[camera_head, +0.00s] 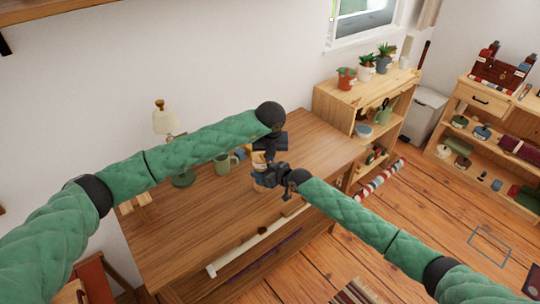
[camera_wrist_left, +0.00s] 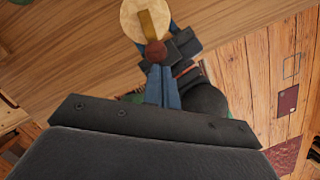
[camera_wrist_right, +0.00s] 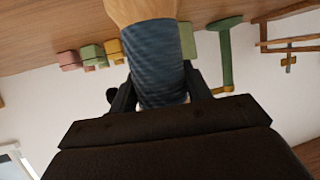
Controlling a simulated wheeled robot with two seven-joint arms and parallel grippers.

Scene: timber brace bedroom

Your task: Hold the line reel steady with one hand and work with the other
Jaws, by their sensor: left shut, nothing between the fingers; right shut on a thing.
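The line reel (camera_wrist_right: 157,60) is a pale wooden spool wound with blue line, large in the right wrist view. In the left wrist view its round wooden end (camera_wrist_left: 131,22) shows, with a yellow crank (camera_wrist_left: 152,25) and a red-brown knob (camera_wrist_left: 156,53). In the head view the grippers mostly hide the reel (camera_head: 259,159). My right gripper (camera_head: 267,178) is shut on the reel from the side, over the desk. My left gripper (camera_head: 268,144) is shut and empty just above it. Its fingertips (camera_wrist_left: 160,72) are close to the knob; touching cannot be told.

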